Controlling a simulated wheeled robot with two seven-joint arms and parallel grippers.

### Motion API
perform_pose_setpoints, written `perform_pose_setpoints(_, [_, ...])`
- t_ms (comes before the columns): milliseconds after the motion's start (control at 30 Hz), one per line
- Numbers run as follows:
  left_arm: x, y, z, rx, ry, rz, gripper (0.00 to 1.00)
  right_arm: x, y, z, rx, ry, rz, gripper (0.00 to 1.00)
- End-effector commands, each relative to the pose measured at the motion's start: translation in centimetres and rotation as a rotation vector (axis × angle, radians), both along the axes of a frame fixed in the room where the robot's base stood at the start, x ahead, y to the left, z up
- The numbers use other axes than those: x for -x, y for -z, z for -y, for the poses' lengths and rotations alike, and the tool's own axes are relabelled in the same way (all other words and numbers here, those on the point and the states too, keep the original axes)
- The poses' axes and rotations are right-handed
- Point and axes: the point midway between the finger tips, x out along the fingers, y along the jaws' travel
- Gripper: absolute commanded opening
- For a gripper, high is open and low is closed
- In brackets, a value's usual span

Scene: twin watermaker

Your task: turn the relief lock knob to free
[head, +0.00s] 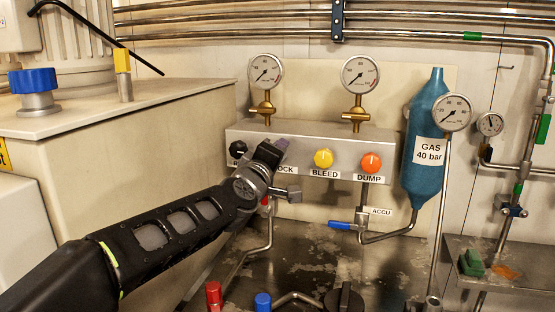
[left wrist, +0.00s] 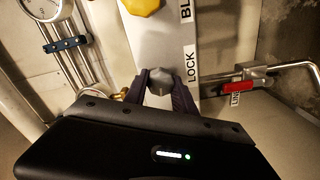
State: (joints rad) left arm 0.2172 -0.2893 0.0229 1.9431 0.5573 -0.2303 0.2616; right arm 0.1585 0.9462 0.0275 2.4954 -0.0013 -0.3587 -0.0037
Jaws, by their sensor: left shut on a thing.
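The relief lock knob (left wrist: 160,82) is a small grey knob on the front of the silver valve box, beside the LOCK label (left wrist: 190,64) in the left wrist view. My left gripper (left wrist: 163,88) is shut on this knob, with one dark finger on each side of it. In the head view my left gripper (head: 268,153) reaches the box (head: 310,140) from the lower left and hides the knob and part of its label. Which way the knob points is hard to tell. My right gripper is not in view.
A black knob (head: 238,148) sits left of the gripper; yellow BLEED (head: 323,158) and orange DUMP (head: 371,162) knobs sit right. Gauges (head: 265,71) stand above. A red-handled valve (left wrist: 237,87) and its pipe are close to the gripper. A blue gas cylinder (head: 426,115) stands right.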

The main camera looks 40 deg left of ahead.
Motion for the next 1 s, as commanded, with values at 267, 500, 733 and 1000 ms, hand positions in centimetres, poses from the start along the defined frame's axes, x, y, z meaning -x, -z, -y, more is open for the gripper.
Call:
perform_pose_setpoints(267, [0.01, 0.17, -0.06, 0.133, 0.000, 0.046, 0.00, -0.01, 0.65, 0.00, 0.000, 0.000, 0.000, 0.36])
perform_pose_setpoints(500, [0.02, 0.14, -0.08, 0.170, -0.001, 0.059, 0.00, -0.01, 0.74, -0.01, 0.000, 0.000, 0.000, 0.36])
perform_pose_setpoints(733, [0.02, 0.12, -0.09, 0.172, -0.001, 0.059, 0.00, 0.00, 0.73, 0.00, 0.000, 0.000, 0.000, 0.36])
perform_pose_setpoints(1000, [0.02, 0.12, -0.07, 0.170, -0.001, 0.059, 0.46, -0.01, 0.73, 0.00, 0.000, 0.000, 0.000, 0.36])
